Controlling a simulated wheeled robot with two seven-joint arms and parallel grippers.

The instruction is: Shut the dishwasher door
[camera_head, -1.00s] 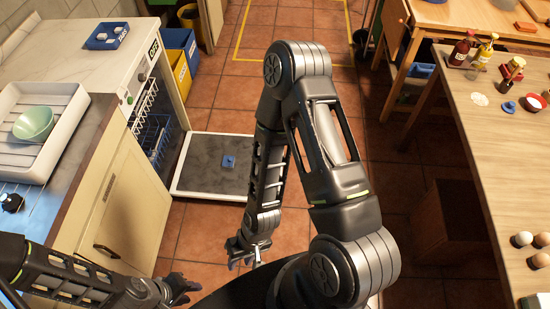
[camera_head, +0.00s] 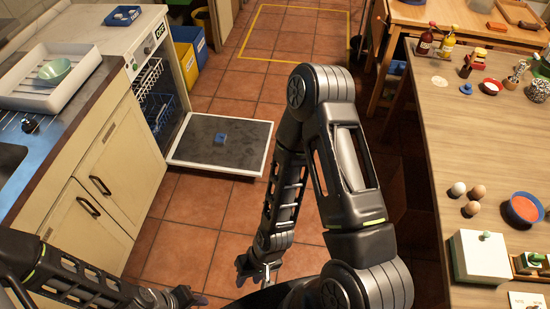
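The dishwasher (camera_head: 160,72) stands at the left with its door (camera_head: 208,147) folded down flat, low over the floor. Blue racks (camera_head: 157,112) show inside the open dishwasher. My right gripper (camera_head: 259,277) is at the bottom centre, well in front of the door and apart from it; its fingers look spread and empty. My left gripper (camera_head: 185,298) is at the bottom edge, partly cut off and apart from the door; its fingers seem spread with nothing between them.
A cream cabinet (camera_head: 118,155) with a dish rack (camera_head: 75,80) and sink stands at the left. Blue and yellow bins (camera_head: 190,50) stand beyond the dishwasher. A wooden table (camera_head: 470,130) with bottles and eggs lines the right. Tiled floor (camera_head: 200,215) is clear before the door.

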